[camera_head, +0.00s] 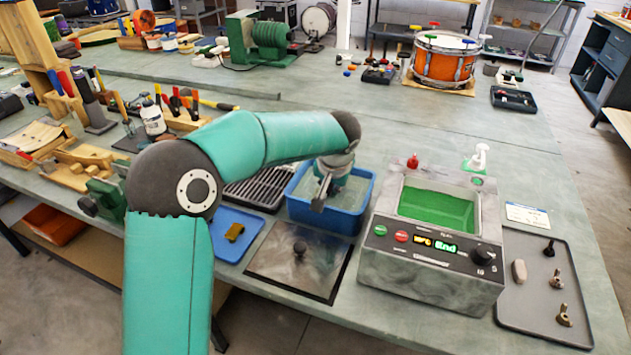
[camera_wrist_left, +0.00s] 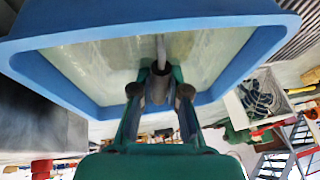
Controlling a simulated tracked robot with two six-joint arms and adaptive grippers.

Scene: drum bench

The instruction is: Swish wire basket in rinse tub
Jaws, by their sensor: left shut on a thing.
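The rinse tub (camera_head: 352,218) is a blue bin of pale water, left of the grey bath on the bench. My left gripper (camera_head: 323,193) reaches over it, pointing down. In the left wrist view the tub's blue rim (camera_wrist_left: 150,32) fills the top, and my left gripper (camera_wrist_left: 160,88) is shut on a grey handle (camera_wrist_left: 160,70). A thin rod runs from the handle toward the water. The wire basket's mesh cannot be made out in either view; the gripper and water obscure it. My right gripper is not in view.
The grey bath (camera_head: 405,277) holds green liquid and its display reads "End". A metal lid (camera_head: 275,268) lies in front of the tub. A black slatted rack (camera_head: 250,194) and a blue tray (camera_head: 219,219) stand left; a grey tray (camera_head: 535,295) with small parts lies right.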

